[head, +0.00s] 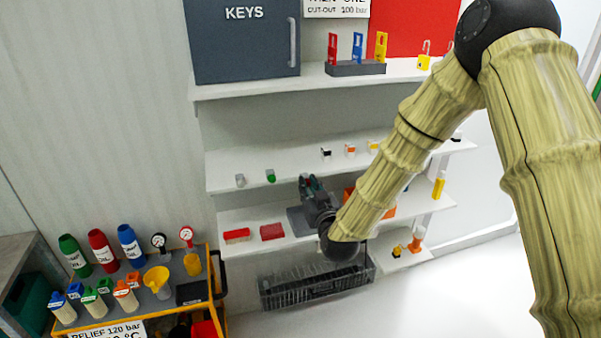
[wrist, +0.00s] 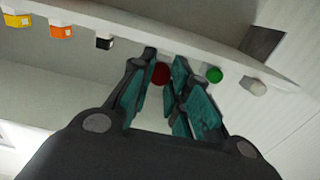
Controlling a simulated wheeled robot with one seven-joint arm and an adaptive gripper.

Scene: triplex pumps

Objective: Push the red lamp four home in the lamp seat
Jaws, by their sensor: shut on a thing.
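The red lamp (wrist: 161,73) shows in the wrist view as a small round red end between my fingertips, at the edge of a white shelf. My gripper (wrist: 164,82) is shut on it, with a teal-padded finger on each side. In the head view my gripper (head: 311,184) is at the front of the middle shelf, just right of the green lamp (head: 271,176). The green lamp also shows in the wrist view (wrist: 214,75), close beside my fingers. The lamp seat is hidden behind the fingers, so I cannot tell how deep the lamp sits.
A pale lamp (head: 240,180) stands beyond the green one. Black (head: 326,154), orange and yellow pieces line the other side of the middle shelf (head: 225,165). Red blocks (head: 271,231) lie on the shelf below, above a wire basket (head: 315,286). A yellow cart stands at the lower left.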

